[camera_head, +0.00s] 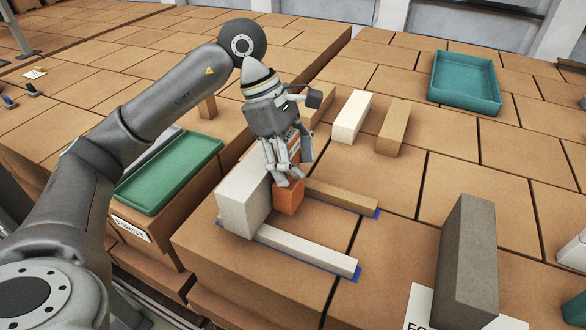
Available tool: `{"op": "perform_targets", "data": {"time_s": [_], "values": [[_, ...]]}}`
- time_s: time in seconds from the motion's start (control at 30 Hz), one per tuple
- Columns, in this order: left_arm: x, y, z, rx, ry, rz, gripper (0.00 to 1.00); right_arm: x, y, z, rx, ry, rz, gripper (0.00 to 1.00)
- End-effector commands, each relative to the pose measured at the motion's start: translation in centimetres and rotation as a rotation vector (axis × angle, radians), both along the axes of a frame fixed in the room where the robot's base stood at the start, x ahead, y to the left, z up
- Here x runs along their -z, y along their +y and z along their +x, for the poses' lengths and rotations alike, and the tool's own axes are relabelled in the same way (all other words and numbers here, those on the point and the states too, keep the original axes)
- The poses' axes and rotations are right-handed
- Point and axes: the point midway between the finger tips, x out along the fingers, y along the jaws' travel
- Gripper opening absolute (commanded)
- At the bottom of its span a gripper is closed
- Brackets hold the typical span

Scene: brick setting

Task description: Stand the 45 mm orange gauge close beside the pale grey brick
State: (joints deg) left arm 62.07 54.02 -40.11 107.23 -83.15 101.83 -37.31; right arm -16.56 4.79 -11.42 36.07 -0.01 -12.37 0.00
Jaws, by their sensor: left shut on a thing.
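The pale grey brick (244,201) stands upright near the middle of the box-top surface. The orange gauge (288,198) is upright at the brick's right side, very close to it; I cannot tell whether they touch. My left gripper (284,178) comes down from above and is shut on the orange gauge. Its fingers cover part of the gauge, and more orange shows between the finger links. Whether the gauge's foot rests on the surface is hard to tell. My right gripper is not in view.
A tan strip (341,197) and a pale strip (308,251), both edged in blue, run out from the brick's corner. A dark grey block (466,262) stands at front right. Cream (352,116) and tan (394,127) blocks lie behind. Trays: green (168,177) left, teal (465,98) back right.

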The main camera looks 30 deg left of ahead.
Motion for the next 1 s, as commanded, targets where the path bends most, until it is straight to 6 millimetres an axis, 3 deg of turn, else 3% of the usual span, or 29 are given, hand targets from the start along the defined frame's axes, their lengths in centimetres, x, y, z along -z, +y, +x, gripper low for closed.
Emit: {"op": "perform_targets", "data": {"time_s": [0.3, 0.77, 0.8, 1.0], "values": [[3.2, 0.6, 0.4, 0.000, 0.003, 0.001, 0.22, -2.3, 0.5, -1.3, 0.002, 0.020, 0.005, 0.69], [4.3, 0.6, 0.5, 0.000, -0.001, 0.001, 0.22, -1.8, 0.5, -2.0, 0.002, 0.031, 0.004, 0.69], [4.3, 0.6, 0.5, 0.000, -0.001, 0.001, 0.55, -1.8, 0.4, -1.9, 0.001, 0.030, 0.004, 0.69], [4.2, 0.6, 0.4, 0.000, 0.000, 0.001, 0.80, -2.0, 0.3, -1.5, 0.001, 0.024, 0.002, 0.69]]}}
